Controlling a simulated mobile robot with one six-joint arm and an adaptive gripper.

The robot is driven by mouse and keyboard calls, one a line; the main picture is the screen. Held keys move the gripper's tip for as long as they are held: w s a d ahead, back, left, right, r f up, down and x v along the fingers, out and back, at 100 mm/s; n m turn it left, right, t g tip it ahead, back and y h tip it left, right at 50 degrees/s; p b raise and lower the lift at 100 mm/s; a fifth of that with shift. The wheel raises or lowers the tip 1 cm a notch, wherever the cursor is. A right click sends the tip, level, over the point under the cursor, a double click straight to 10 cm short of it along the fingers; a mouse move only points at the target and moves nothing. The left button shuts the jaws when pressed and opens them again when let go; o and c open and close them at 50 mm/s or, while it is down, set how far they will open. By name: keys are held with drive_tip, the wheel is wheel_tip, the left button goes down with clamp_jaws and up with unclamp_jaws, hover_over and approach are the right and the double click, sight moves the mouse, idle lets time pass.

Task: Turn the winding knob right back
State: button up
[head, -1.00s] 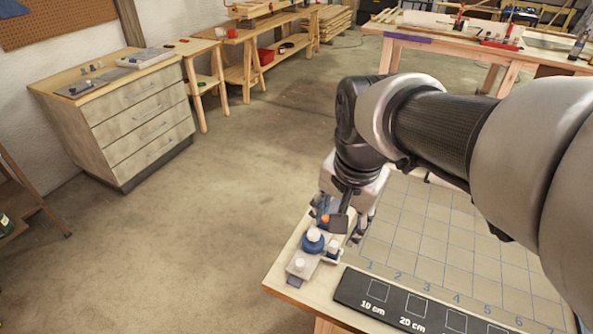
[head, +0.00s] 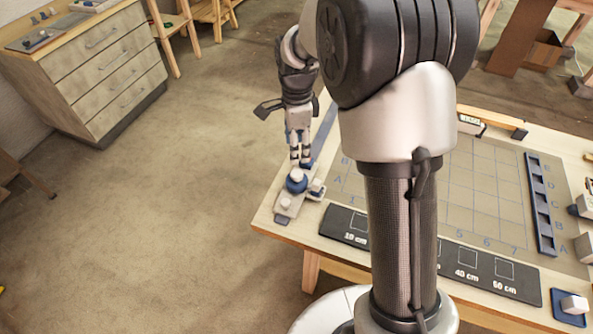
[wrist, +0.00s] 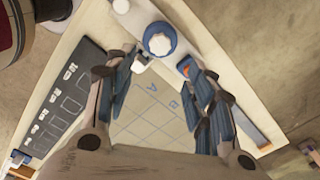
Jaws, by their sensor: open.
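The winding knob, a blue disc with a white cap (head: 297,177), sits on a narrow grey plate (head: 287,212) at the table's near left corner. It also shows at the top middle of the wrist view (wrist: 159,40). My gripper (head: 301,160) points down just behind and above the knob. In the wrist view its fingers (wrist: 160,70) are spread wide with nothing between them, and the knob lies beyond the gap between their tips. I cannot tell if a finger touches it. A small white block (wrist: 140,62) stands beside the knob near the left finger.
A smaller white knob (head: 283,203) is on the plate's near end. A black size board (head: 345,224) and a lettered grid mat (head: 465,190) cover much of the table (head: 266,222). A blue slotted strip (head: 540,205) lies at right. Open floor lies left.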

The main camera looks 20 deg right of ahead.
sight(297, 173)
wheel_tip(297, 173, down, 11)
drive_tip(key=b, duration=0.3)
drive_tip(key=shift+r, duration=0.1)
drive_tip(key=shift+c, duration=0.5)
drive_tip(key=c, duration=1)
